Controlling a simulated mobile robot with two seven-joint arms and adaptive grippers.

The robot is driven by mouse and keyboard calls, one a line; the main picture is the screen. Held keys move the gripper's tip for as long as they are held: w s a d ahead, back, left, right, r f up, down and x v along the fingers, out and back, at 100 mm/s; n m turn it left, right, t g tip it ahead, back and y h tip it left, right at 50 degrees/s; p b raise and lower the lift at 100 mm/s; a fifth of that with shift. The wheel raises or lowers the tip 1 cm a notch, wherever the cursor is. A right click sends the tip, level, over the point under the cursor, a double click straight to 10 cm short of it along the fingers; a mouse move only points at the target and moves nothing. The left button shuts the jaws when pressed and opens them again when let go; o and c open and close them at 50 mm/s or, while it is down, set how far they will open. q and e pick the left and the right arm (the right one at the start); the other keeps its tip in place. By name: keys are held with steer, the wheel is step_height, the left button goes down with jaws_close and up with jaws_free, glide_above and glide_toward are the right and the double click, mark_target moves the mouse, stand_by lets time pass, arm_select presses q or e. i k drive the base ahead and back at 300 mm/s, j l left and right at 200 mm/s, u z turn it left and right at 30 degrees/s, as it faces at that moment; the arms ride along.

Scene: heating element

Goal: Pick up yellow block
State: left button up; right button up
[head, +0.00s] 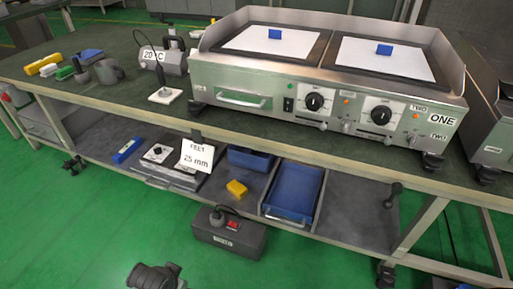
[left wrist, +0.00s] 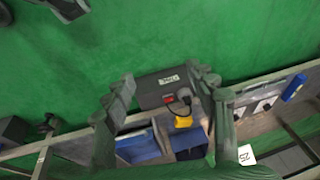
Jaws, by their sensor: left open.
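A small yellow block (head: 236,187) lies on the lower shelf of the bench, beside a blue bin. It also shows in the left wrist view (left wrist: 183,122), between my fingers in the picture but beyond them. My left gripper (left wrist: 165,76) is open and empty, its two fingers spread apart. A dark part of my arm or gripper (head: 155,277) shows at the bottom of the head view, in front of and below the shelf, apart from the block. My right gripper is not clearly seen.
A "25 mm" sign (head: 197,157) stands left.

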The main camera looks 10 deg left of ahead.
mark_target(235, 187)
steer(key=j, duration=0.45)
steer(key=k+j+z, duration=0.1)
steer(key=j, duration=0.4)
steer(key=k+j, duration=0.1)
steer(key=j, duration=0.35)
steer(key=k+j+z, duration=0.1)
steer(key=j, duration=0.4)
